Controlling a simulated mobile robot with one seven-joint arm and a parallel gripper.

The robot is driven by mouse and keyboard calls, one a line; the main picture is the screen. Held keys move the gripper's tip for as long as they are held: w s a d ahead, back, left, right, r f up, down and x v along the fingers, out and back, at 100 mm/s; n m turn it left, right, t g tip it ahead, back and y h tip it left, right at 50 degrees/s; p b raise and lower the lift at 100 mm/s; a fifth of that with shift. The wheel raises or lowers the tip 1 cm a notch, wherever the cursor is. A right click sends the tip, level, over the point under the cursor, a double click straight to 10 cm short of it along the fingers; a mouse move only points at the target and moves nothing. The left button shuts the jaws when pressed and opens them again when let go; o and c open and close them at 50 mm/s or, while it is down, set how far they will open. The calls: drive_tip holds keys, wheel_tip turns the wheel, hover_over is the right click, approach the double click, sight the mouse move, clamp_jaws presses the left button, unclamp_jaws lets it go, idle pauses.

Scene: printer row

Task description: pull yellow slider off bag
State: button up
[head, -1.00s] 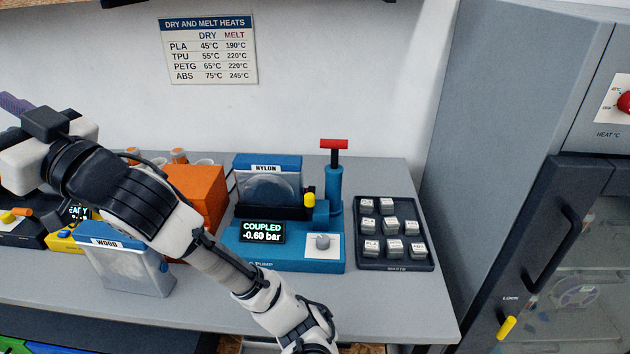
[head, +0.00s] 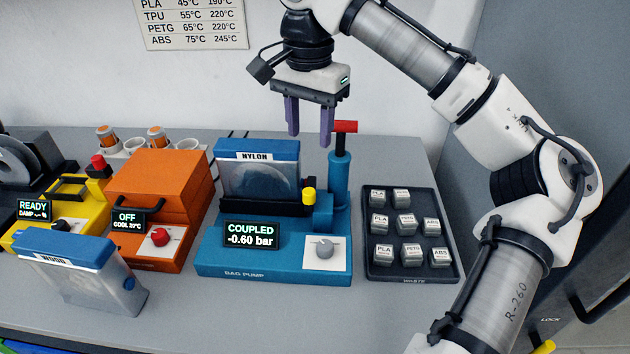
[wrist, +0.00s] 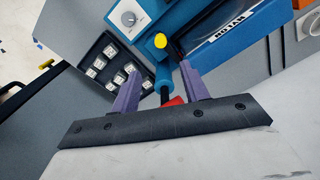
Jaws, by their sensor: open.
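The nylon bag (head: 258,170) stands upright in the blue bag pump (head: 275,262), with a blue band along its top labelled NYLON. A small yellow piece (head: 308,196) sits at the right of the bag, by the pump; it also shows in the wrist view (wrist: 160,41). I cannot tell if it is the slider. My gripper (head: 310,140) is open and empty, its purple fingers pointing down above and behind the bag's right end, near the pump's red handle (head: 345,126). In the wrist view a yellow round end (wrist: 177,48) lies beyond the fingers.
The pump's display reads COUPLED, -0.60 bar. A black tray (head: 412,270) of small labelled blocks stands right of the pump. An orange box (head: 155,200) and a wood bag (head: 80,275) stand left. The pump's upright blue cylinder (head: 339,180) is close to my fingers.

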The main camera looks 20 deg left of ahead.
sight(309, 191)
wheel_tip(309, 191, down, 13)
drive_tip(key=shift+a+f+p, duration=0.1)
drive_tip(key=shift+f+p, duration=0.1)
drive_tip(key=shift+p, duration=0.55)
drive_tip(key=shift+c, duration=0.5)
clamp_jaws()
